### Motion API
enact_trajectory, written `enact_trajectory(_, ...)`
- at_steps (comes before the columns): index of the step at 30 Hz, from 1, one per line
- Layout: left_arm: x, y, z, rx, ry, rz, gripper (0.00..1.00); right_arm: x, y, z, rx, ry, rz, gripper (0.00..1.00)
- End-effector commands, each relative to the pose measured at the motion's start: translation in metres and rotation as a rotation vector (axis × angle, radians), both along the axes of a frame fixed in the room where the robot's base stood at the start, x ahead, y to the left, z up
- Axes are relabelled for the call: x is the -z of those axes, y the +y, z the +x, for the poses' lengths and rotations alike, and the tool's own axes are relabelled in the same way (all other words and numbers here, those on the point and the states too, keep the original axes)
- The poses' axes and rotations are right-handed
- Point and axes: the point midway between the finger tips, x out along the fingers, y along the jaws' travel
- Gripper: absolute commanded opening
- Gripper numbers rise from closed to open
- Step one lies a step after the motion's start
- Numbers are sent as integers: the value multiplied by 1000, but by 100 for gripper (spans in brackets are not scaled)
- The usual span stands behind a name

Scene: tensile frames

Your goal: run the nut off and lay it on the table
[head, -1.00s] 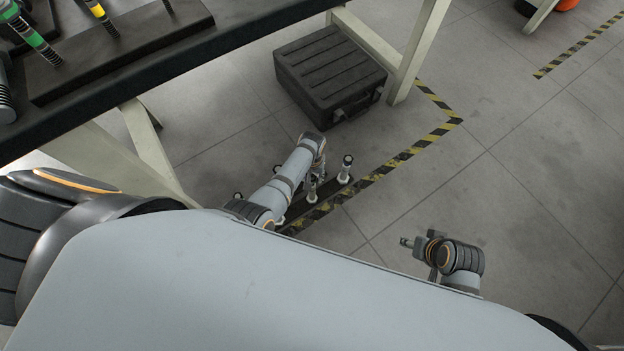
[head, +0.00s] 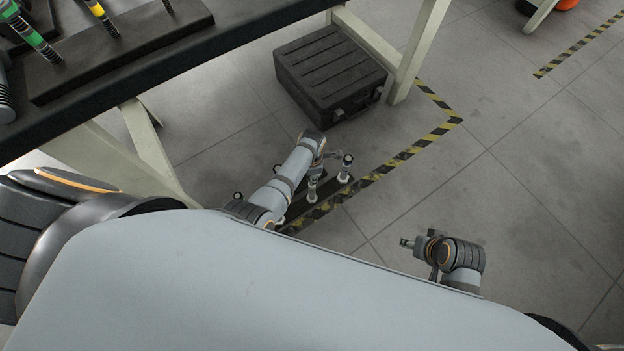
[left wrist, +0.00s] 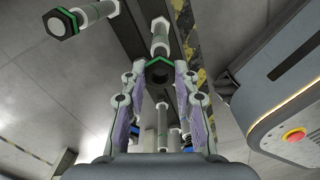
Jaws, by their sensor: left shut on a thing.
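In the left wrist view the two fingers of my left gripper (left wrist: 158,76) close from both sides on a dark hex nut with a green edge (left wrist: 159,69). A silver threaded rod (left wrist: 160,36) shows just beyond the nut, in line with it; I cannot tell whether the nut is still on the thread. In the head view my left gripper (head: 334,156) is partly hidden by its wrist, close to a silver post (head: 345,171). The table (head: 185,58) is at the upper left. My right gripper (head: 407,243) is away from the posts, too small to read.
Another rod with a dark hex end and green ring (left wrist: 62,24) is at the upper left of the wrist view. A dark case (head: 330,75) stands on the floor by the table legs. Marked rods in a dark rack (head: 150,45) stand on the table.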

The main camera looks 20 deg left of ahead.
Motion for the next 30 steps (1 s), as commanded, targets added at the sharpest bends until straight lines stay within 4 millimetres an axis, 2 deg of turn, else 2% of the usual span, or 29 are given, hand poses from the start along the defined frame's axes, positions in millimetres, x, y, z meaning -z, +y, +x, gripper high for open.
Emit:
enact_trajectory(1, 0, 0, 0, -131, 0, 0, 0, 0, 0, 0, 0, 0, 0, 40)
enact_trajectory(2, 0, 0, 0, -144, 0, 0, 0, 0, 0, 1, -1, -1, 0, 40)
enact_trajectory(15, -15, 0, 0, -133, 1, -1, 0, -18, 0, 1, -1, -2, -1, 40)
enact_trajectory(23, -18, 0, 0, -132, 1, -1, 0, -20, 0, 1, -1, -2, -1, 40)
enact_trajectory(30, -47, 0, 0, -132, 2, -1, 0, -52, 0, 1, -1, -2, -1, 40)
